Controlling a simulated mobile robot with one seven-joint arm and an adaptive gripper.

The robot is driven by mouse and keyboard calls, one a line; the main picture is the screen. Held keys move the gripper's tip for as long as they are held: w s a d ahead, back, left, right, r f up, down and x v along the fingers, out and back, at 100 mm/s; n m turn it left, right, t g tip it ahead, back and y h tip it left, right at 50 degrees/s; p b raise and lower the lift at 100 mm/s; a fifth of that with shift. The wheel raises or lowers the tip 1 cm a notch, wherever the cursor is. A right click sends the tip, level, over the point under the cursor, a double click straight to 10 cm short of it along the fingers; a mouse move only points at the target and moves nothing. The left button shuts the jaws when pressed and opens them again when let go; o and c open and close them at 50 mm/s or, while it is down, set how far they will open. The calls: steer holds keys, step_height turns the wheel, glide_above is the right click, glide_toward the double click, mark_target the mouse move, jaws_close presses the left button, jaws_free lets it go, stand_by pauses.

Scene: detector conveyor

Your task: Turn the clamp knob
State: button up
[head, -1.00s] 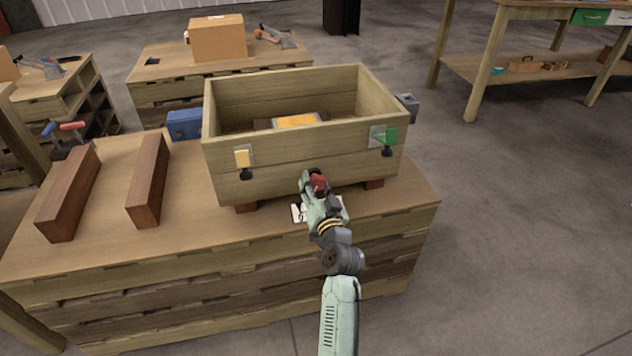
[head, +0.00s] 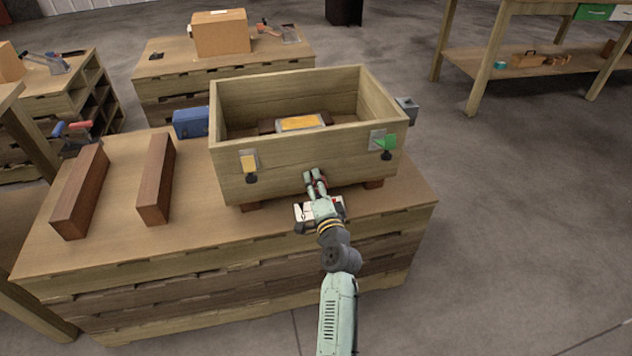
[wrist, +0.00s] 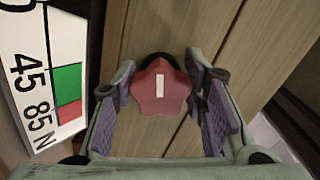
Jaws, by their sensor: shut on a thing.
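The red clamp knob (wrist: 160,95) is lobed and carries a white stripe, upright in the wrist view. It sits on the front of the wooden box (head: 290,178). My gripper (head: 316,176) reaches the box's lower front and hides most of the knob in the head view. In the wrist view, the purple pads of my gripper (wrist: 165,103) flank the knob, and it is shut on it. A white scale card (wrist: 62,62) with "45", "85 N" and green and red blocks is left of the knob; its pointer is not clear.
A yellow latch (head: 249,163) and a green latch (head: 384,142) are on the box front. Two dark wooden bars (head: 80,193) (head: 156,180) and a blue case (head: 190,123) stand left on the workbench (head: 120,245). Open floor lies to the right.

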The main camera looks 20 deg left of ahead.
steer(key=shift+r+m, duration=0.1)
steer(key=shift+m, duration=0.5)
steer(key=o, duration=1.2)
steer(key=v, duration=0.7)
steer(key=shift+s+d, duration=0.15)
steer(key=shift+s, duration=0.05)
